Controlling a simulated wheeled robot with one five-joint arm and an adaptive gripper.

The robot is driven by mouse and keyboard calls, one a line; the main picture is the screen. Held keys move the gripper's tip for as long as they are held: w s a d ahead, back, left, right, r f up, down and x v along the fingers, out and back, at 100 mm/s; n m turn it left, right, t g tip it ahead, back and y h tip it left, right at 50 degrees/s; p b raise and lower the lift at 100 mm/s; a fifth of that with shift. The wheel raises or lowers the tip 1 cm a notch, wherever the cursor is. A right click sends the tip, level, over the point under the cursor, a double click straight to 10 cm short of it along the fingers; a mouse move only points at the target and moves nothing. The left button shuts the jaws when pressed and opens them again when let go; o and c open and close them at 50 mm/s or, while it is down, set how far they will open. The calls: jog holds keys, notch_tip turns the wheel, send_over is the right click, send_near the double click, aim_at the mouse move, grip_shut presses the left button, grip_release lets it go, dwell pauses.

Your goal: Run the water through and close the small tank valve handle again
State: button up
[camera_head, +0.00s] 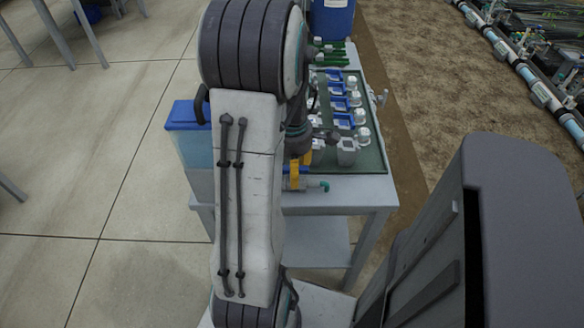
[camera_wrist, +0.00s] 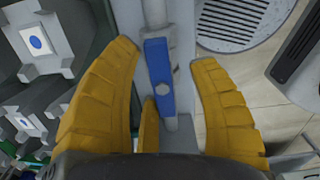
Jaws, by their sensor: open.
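The small valve handle (camera_wrist: 159,76) is a blue lever with a round grey bolt, on a pale pipe (camera_wrist: 154,12). In the wrist view its long side runs roughly along the pipe. My gripper (camera_wrist: 167,62) is open, with yellow fingers on both sides of the handle and visible gaps. A third finger is low, close to the handle's lower end; I cannot tell whether it touches. In the head view my gripper (camera_head: 294,176) is beside the tank (camera_head: 199,160) with a blue lid, near a teal outlet (camera_head: 320,186). My arm hides much of the tank. I cannot see any water flow.
A grey table (camera_head: 350,195) carries a green panel (camera_head: 374,158) with white-capped fittings and blue parts. A blue drum (camera_head: 332,18) stands behind. Tiled floor (camera_head: 95,150) is free at left; soil and pipes lie at right. A round grate (camera_wrist: 232,20) shows in the wrist view.

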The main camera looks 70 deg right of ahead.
notch_tip(320, 180, up, 10)
jog(key=p, duration=0.8)
jog(key=shift+a, duration=0.15)
